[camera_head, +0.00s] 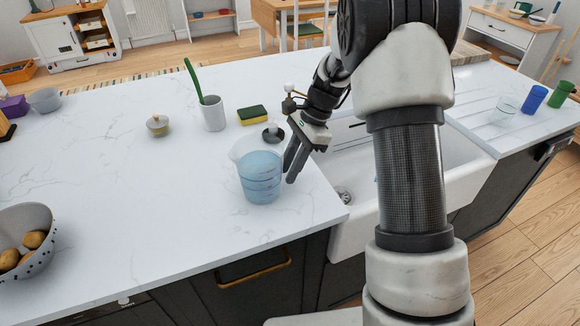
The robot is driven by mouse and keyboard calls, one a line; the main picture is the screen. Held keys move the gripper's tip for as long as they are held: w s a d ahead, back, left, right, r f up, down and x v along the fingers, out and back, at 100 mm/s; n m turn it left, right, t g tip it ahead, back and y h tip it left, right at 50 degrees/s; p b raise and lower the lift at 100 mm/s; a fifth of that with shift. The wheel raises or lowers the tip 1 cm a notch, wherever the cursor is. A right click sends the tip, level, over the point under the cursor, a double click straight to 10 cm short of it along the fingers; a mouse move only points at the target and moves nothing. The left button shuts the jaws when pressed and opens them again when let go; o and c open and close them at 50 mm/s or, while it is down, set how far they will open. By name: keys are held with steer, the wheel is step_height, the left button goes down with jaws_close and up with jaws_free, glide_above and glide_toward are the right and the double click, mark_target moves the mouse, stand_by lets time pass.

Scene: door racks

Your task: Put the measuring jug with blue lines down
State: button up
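The measuring jug with blue lines (261,178) is see-through blue and upright, at the near right part of the white worktop (180,170), left of the sink. I cannot tell whether its base touches the worktop or is just above it. My gripper (290,172) points down at the jug's right side, with its dark fingers against or very near it. The jug's handle is not clearly visible, and I cannot tell whether the fingers are closed on it.
The white sink (432,184) lies right of the jug, partly behind my arm. A yellow-green sponge (252,115), a white cup with a green utensil (213,114) and a small lidded pot (158,125) stand behind. A colander (38,270) with potatoes is left. The worktop's middle is clear.

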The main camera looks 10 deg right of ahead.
steer(key=shift+o, duration=0.9)
